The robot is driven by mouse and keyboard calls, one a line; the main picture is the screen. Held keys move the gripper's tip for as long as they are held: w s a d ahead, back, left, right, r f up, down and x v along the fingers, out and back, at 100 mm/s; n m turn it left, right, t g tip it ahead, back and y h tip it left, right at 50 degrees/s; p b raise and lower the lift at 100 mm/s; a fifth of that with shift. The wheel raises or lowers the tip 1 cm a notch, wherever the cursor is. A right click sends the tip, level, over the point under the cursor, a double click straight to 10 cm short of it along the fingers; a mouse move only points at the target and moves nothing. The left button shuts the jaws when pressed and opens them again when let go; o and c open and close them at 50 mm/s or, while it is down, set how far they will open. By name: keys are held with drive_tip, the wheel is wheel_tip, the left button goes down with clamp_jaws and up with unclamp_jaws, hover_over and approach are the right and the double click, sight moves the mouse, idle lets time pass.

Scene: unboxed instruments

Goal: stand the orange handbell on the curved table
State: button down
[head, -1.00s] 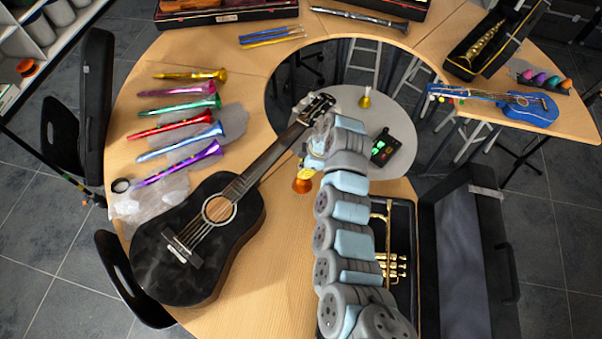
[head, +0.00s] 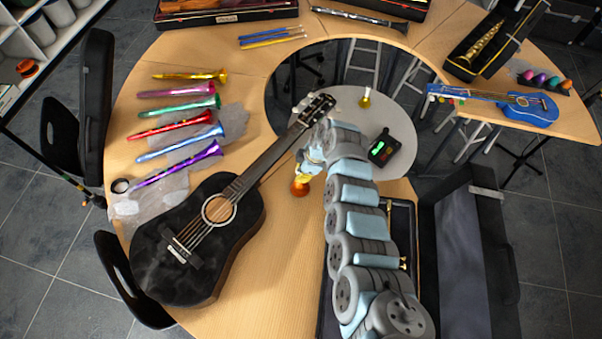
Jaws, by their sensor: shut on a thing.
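The orange handbell (head: 300,188) hangs at the end of my arm in the head view, mouth downward, just right of the black guitar's neck. My gripper (head: 306,172) is shut on its upper part. The fingers and my arm hide most of the handle. The bell is over the inner part of the curved wooden table (head: 262,275). I cannot tell whether its rim touches the wood.
The black guitar (head: 205,225) lies close to the left of the bell. An open trumpet case (head: 408,215) is to the right, partly behind my arm. A round grey table (head: 345,100) with a yellow bell (head: 366,99) stands beyond. Bare wood lies below the bell.

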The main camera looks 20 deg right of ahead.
drive_tip(key=shift+f, duration=0.25)
drive_tip(key=c, duration=1.2)
unclamp_jaws()
drive_tip(key=shift+v, duration=6.2)
drive_tip(key=shift+w+a+f, duration=0.1)
